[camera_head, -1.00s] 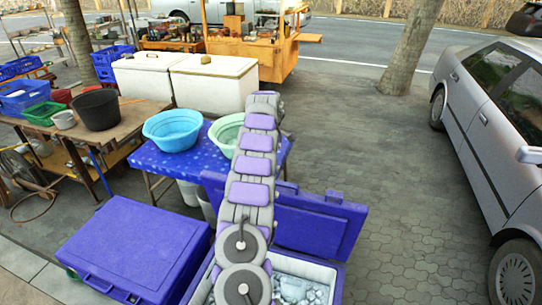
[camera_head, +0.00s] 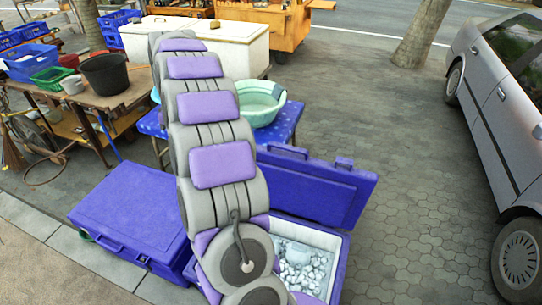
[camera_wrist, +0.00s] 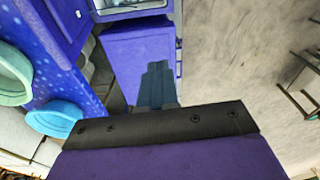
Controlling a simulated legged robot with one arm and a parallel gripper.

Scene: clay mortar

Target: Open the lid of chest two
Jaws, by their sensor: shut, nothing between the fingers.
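Two blue chests stand side by side in the head view. The left chest (camera_head: 125,215) has its lid down. The right chest (camera_head: 340,272) is open, with its blue lid (camera_head: 325,185) tipped back and ice (camera_head: 300,268) inside. I cannot tell by any mark which is chest two. In the wrist view the closed chest (camera_wrist: 140,50) lies beyond my gripper (camera_wrist: 157,68), and the open chest (camera_wrist: 130,14) shows at the top edge. My gripper is shut and empty, apparently above the closed chest and apart from it. It is hidden in the head view.
A blue table with a green basin (camera_head: 258,100) stands behind the chests. A wooden table (camera_head: 110,97) with a black bucket (camera_head: 105,75) is at the left. A silver car (camera_head: 505,110) is parked at the right. The paving between the car and chests is clear.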

